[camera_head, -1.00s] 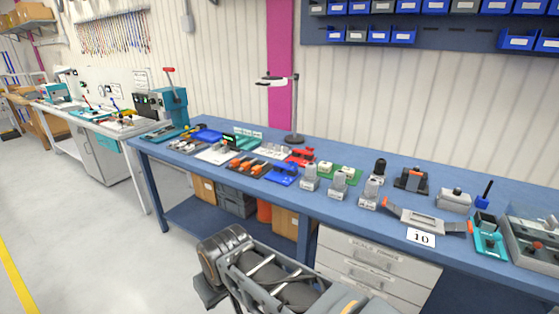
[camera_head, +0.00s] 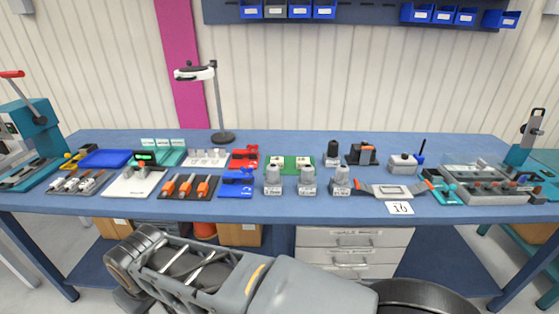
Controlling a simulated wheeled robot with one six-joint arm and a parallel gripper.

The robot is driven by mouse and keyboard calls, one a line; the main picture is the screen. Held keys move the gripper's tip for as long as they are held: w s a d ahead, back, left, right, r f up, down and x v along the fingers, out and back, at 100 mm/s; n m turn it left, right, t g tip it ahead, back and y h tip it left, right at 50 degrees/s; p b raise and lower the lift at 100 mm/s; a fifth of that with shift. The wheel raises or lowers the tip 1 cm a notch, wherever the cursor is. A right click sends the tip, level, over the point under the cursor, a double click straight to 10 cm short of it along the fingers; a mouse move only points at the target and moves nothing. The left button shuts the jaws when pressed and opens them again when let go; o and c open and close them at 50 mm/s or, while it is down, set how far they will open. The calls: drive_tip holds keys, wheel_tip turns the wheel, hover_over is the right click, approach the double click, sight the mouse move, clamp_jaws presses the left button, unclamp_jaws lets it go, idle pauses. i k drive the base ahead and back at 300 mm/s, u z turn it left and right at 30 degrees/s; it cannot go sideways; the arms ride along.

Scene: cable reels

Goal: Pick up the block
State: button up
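I cannot tell which thing is the block. Small candidates stand on the blue workbench (camera_head: 290,208). A red vise-like piece (camera_head: 243,160) and a blue one (camera_head: 237,184) sit left of the middle. Several grey labelled pieces stand right of them, among them one (camera_head: 273,182) and another (camera_head: 307,182). My arm is folded in the lower foreground, in front of the bench and apart from these things. My gripper's fingers do not show.
A desk lamp (camera_head: 222,137) stands at the back. A white tray-like stand (camera_head: 135,183), a blue tray (camera_head: 104,158) and orange-handled tools (camera_head: 187,187) crowd the left. A grey fixture (camera_head: 485,182) fills the right. Drawers (camera_head: 354,252) are below. Bare bench shows along the back.

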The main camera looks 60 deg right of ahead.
sight(278, 162)
drive_tip(key=z, duration=0.65)
drive_tip(key=i, duration=0.7)
drive_tip(key=z, duration=1.15)
drive_tip(key=i, duration=0.35)
drive_tip(key=z, duration=0.35)
